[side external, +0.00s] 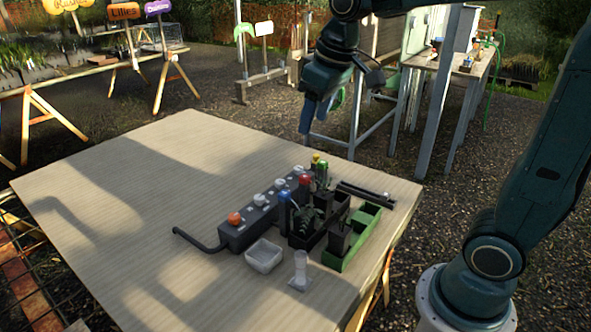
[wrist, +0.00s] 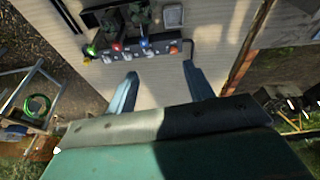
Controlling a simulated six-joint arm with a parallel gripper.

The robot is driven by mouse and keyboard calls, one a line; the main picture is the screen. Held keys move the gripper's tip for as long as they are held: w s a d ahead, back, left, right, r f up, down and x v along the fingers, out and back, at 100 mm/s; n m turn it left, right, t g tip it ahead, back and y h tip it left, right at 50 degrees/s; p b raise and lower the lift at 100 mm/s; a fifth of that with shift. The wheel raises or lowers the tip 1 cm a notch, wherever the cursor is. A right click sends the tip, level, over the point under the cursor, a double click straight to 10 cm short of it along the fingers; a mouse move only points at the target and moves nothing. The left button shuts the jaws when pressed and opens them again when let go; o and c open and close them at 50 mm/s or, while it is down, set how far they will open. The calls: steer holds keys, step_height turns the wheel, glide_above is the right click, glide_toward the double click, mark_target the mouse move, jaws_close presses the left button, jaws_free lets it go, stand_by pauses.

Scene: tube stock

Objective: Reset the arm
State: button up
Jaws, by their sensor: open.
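My gripper (side external: 320,117) hangs above the far right side of the table in the side view, well clear of everything on it. In the wrist view my gripper (wrist: 162,88) shows two blue fingers spread apart with nothing between them. The wooden table (side external: 130,200) lies below. A dark grey block (side external: 236,236) with coloured and white knobs stands on it, and its row of knobs also shows at the top of the wrist view. My gripper touches none of these.
Beside the block are a white square dish (side external: 264,257), a clear upright tube on a base (side external: 300,268), a green tray (side external: 362,232) and a dark tray with plants. A bent dark rod (side external: 196,240) lies at the block's near end. The table's left half is clear.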

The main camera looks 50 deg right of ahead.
steer(key=s+a+f+t, duration=0.1)
steer(key=s, duration=0.7)
steer(key=s+a+f+m+t, duration=0.1)
steer(key=s+f, duration=0.1)
steer(key=s, duration=0.7)
steer(key=shift+f, duration=0.25)
